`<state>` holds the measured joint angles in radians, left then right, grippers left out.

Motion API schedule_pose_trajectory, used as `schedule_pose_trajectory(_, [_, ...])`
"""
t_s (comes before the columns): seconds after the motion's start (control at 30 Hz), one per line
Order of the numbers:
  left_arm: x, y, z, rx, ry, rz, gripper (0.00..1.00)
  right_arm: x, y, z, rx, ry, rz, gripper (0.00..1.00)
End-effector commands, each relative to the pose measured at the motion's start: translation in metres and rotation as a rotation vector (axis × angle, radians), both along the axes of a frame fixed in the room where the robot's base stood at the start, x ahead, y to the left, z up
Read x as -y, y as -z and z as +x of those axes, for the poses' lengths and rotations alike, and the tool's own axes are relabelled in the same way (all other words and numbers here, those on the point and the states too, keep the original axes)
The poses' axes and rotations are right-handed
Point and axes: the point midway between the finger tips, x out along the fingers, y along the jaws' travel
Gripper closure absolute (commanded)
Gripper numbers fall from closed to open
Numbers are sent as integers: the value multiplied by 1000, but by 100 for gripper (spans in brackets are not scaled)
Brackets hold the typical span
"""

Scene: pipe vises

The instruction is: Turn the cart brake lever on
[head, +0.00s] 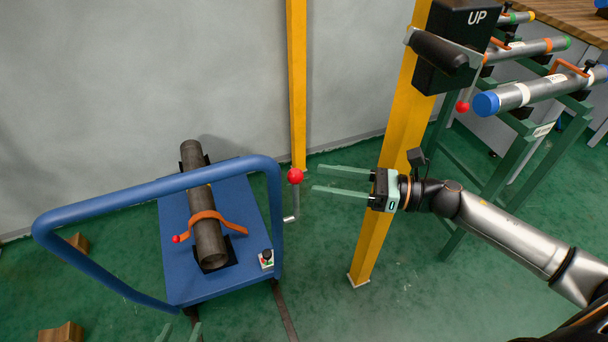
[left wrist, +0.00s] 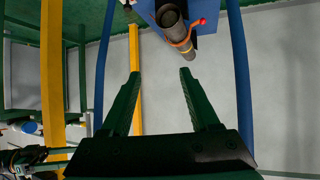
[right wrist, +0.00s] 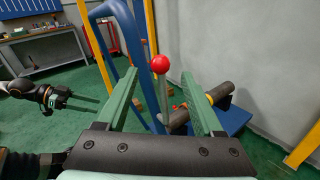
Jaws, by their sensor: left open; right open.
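The blue cart (head: 180,282) stands left of centre in the head view. The brake lever, a silver rod with a red ball (head: 295,176), is upright at the cart's right side. My right gripper (head: 316,179) is open, its fingertips pointing left at the red ball, which is just beyond them. In the right wrist view the red ball (right wrist: 160,64) appears centred between the spread fingers, with no visible contact. My left gripper (head: 181,331) shows only its fingertips at the bottom edge; the left wrist view shows it open and empty (left wrist: 160,71).
A dark pipe (head: 208,235) lies on the cart under an orange strap. The cart's blue handle (head: 160,185) arches in front. A small box with a black knob (head: 267,258) sits on the cart. A yellow post (head: 378,215) stands behind my right gripper. Wooden blocks (head: 62,333) lie at left.

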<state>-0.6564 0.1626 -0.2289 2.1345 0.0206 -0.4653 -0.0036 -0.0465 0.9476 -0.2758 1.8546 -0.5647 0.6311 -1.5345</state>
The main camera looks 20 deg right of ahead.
Motion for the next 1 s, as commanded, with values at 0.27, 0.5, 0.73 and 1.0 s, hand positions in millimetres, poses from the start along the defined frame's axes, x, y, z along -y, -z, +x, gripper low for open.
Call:
schedule_pose_trajectory(0.27, [-3,11,-5,-51,-2,8,38,-31,-1,20,0,3,3,31])
schedule_pose_trajectory(0.5, [-3,22,-13,-94,-2,11,38,-41,0,26,-1,2,0,31])
schedule_pose_trajectory(0.73, [0,25,-18,-108,-4,4,38,-42,0,26,-2,2,1,31])
schedule_pose_trajectory(1.0, [1,24,-19,-108,-2,1,38,-42,0,26,-2,1,1,58])
